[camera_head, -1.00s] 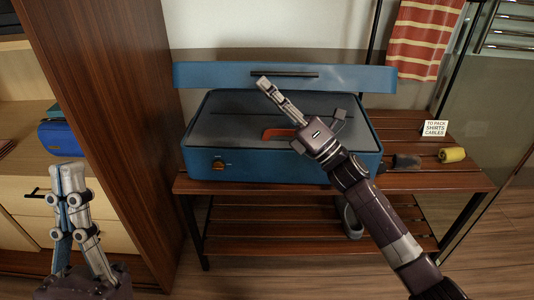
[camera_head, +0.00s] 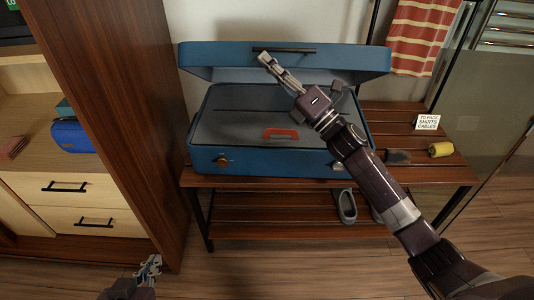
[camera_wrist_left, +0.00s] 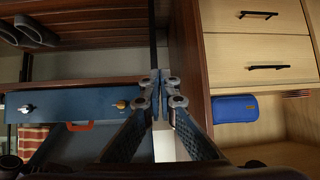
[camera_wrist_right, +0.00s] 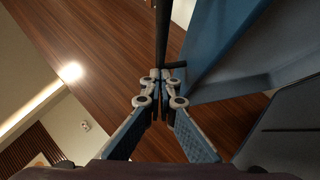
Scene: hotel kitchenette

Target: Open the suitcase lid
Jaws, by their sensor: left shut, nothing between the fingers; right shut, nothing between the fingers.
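The blue suitcase (camera_head: 290,165) rests on a slatted wooden bench, its base showing a grey interior. Its lid (camera_head: 355,62) stands raised well clear of the base, tilted, with a dark handle bar (camera_head: 284,50) on its front. My right gripper (camera_head: 264,58) is shut and empty at the lid's front, just below the handle bar's left end. In the right wrist view, its closed fingertips (camera_wrist_right: 160,75) are close to a dark bar and the blue lid (camera_wrist_right: 215,60); contact is unclear. My left gripper (camera_head: 153,264) is shut and empty, low in front of the cabinet; its closed fingers also show in the left wrist view (camera_wrist_left: 158,78).
A red-orange handle-shaped item (camera_head: 281,133) lies in the suitcase. A sign (camera_head: 427,122), a yellow roll (camera_head: 440,149) and a dark item (camera_head: 397,157) are on the bench's right. Grey shoes (camera_head: 346,206) sit below. A wooden cabinet panel (camera_head: 110,100) stands left.

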